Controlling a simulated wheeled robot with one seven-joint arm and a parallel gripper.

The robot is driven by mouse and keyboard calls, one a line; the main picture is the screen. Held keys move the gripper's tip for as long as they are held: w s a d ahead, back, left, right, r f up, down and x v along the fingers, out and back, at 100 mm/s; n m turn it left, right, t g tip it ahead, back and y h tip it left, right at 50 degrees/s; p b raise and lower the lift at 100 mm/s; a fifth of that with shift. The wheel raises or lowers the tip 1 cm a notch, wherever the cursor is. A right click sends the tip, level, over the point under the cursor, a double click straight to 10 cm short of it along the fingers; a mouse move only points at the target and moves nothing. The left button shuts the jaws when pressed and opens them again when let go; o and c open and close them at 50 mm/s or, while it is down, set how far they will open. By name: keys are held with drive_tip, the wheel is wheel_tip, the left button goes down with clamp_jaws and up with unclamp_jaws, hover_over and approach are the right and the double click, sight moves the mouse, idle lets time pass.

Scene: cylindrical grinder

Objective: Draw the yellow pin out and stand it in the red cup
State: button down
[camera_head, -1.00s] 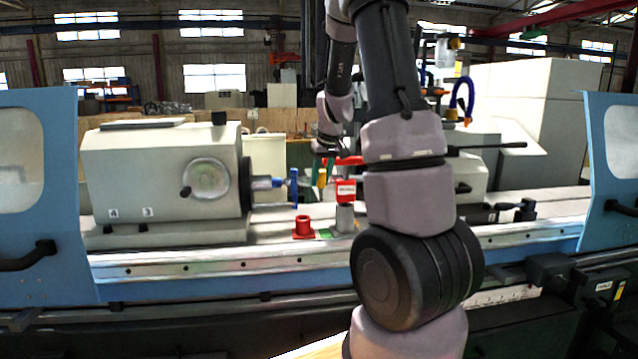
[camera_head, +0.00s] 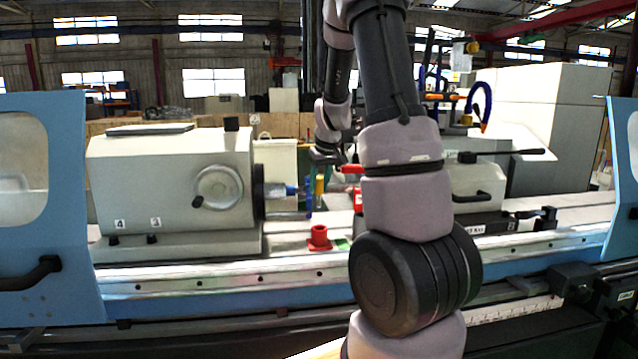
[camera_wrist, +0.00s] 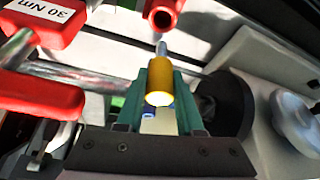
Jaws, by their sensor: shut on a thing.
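The yellow pin (camera_head: 319,185) hangs upright below my gripper (camera_head: 323,163) in the head view. In the wrist view, the pin (camera_wrist: 160,80) sits between the two green fingers of my gripper (camera_wrist: 160,100), which are shut on it. Its thin grey tip points away from the fingers, towards the red cup. The red cup (camera_head: 319,238) stands on the machine bed, below the pin in the head view. The cup's round opening (camera_wrist: 162,17) shows just beyond the pin's tip in the wrist view. The tip is clear of the opening.
A blue disc-like part (camera_head: 309,195) of the machine is close behind the pin at left. A red block marked 30 Nm (camera_wrist: 42,20) and a red-handled tool (camera_wrist: 40,95) lie left in the wrist view. The white headstock (camera_head: 170,180) stands left. A green patch (camera_head: 342,244) lies beside the cup.

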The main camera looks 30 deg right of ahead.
sight(321, 194)
drive_tip(key=shift+f, duration=2.55)
drive_tip(key=shift+f, duration=3.1)
drive_tip(key=shift+c, duration=2.3)
unclamp_jaws()
drive_tip(key=shift+s+r, duration=0.1)
drive_tip(key=v, duration=1)
drive_tip(key=shift+r, duration=0.35)
drive_tip(key=shift+s, duration=0.1)
